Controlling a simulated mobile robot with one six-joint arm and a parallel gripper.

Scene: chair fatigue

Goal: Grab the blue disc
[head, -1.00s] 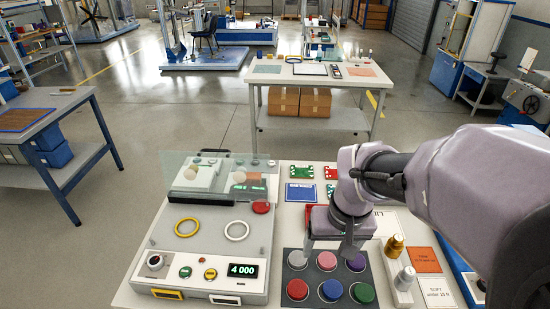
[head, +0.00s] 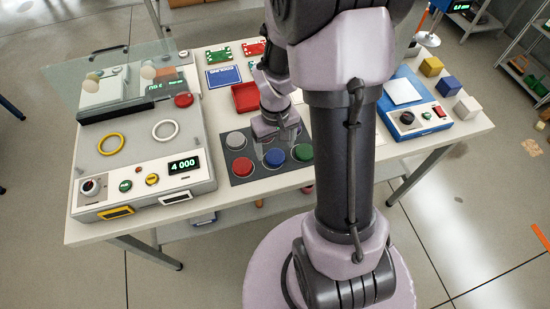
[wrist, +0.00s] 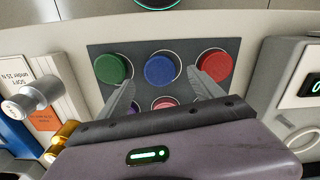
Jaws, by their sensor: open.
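The blue disc (head: 274,157) sits on a dark grey mat (head: 238,177) in the front row, between a red disc (head: 243,167) and a green disc (head: 303,152). In the wrist view the blue disc (wrist: 160,70) is between the green disc (wrist: 111,68) and the red disc (wrist: 214,64). My gripper (head: 277,150) is open above the mat. In the wrist view my gripper (wrist: 164,92) has its two fingers spread, pointing toward the front row, with the blue disc seen between them. Discs of the back row are partly hidden by my gripper; a grey disc (head: 235,139) shows.
A test machine (head: 150,165) with yellow and white rings and a glass shield stands left of the mat. A red tray (head: 245,97) lies behind. A blue device (head: 415,120) and small blocks are at right. A silver-topped weight (wrist: 40,95) shows in the wrist view.

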